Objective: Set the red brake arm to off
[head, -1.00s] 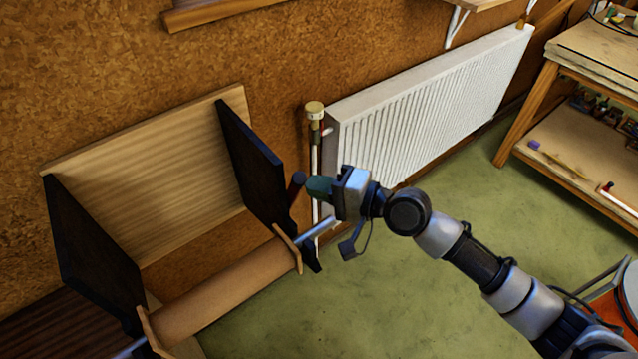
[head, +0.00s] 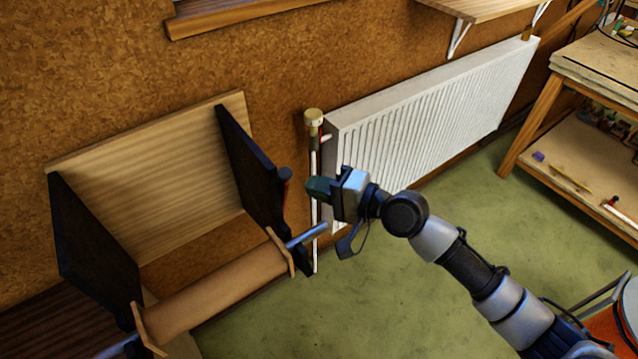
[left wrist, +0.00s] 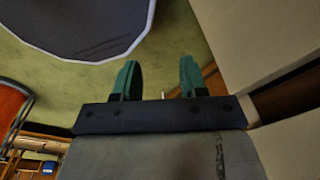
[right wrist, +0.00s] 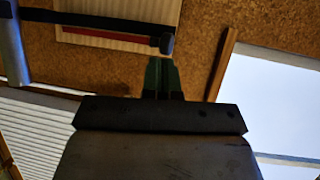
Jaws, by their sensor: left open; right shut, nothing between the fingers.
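The red brake arm (right wrist: 110,39) shows in the right wrist view as a red bar along the black side panel (right wrist: 100,20), with a dark knob (right wrist: 167,43) at its end. In the head view only its dark red knob end (head: 286,174) shows, beside the right-hand black panel (head: 250,165); the rest is hidden. My right gripper (head: 312,187) is shut and empty, its green tips just right of the knob with a small gap. In the right wrist view its tips (right wrist: 160,64) sit just below the knob. My left gripper (left wrist: 159,78) is open and empty, seen only in the left wrist view.
A brown paper roll (head: 215,295) on a metal bar (head: 307,236) lies below the panels. A white radiator (head: 425,125) and its valve pipe (head: 314,120) stand close behind my right gripper. A wooden workbench (head: 535,130) is at right. Green floor lies open between.

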